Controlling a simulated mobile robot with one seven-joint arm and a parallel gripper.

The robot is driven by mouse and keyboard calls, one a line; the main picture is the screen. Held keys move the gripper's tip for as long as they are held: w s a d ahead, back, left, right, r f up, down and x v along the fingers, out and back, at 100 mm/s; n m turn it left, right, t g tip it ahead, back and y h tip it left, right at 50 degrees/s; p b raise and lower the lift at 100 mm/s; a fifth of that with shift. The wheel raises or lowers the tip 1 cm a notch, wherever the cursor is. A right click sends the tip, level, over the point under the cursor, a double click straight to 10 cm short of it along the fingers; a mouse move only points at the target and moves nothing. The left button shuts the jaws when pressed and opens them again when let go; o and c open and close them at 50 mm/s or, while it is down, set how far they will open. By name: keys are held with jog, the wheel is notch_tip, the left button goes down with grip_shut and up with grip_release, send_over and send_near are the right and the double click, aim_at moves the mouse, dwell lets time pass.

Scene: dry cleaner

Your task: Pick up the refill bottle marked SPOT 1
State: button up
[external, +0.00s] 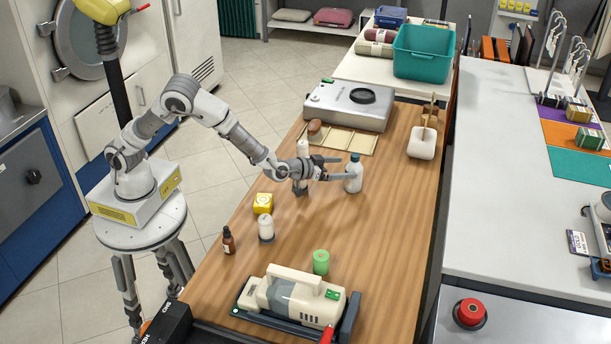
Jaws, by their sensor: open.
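My gripper (346,168) is open above the wooden table, with its fingers pointing right. A white bottle with a dark teal cap (354,173) stands upright at the fingertips; I cannot tell whether the fingers touch it. Another white bottle (303,148) stands behind my wrist, partly hidden by it. A white bottle or canister (266,229) stands nearer the front, next to a brown dropper bottle (228,241). No SPOT 1 marking is readable at this size, so I cannot tell which bottle bears it.
The wooden table (385,235) is clear on its right side. A yellow box (263,203), a green cylinder (321,262) and a cream machine (300,296) stand towards the front. A silver appliance (349,106) and a white block with a wooden handle (422,143) stand behind.

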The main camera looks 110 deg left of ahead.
aim_at(362, 168)
jog(key=shift+d+b+x, duration=0.2)
jog(key=shift+b+x, duration=0.5)
jog(key=shift+x, duration=3.35)
jog(key=shift+w+f, duration=0.15)
grip_shut()
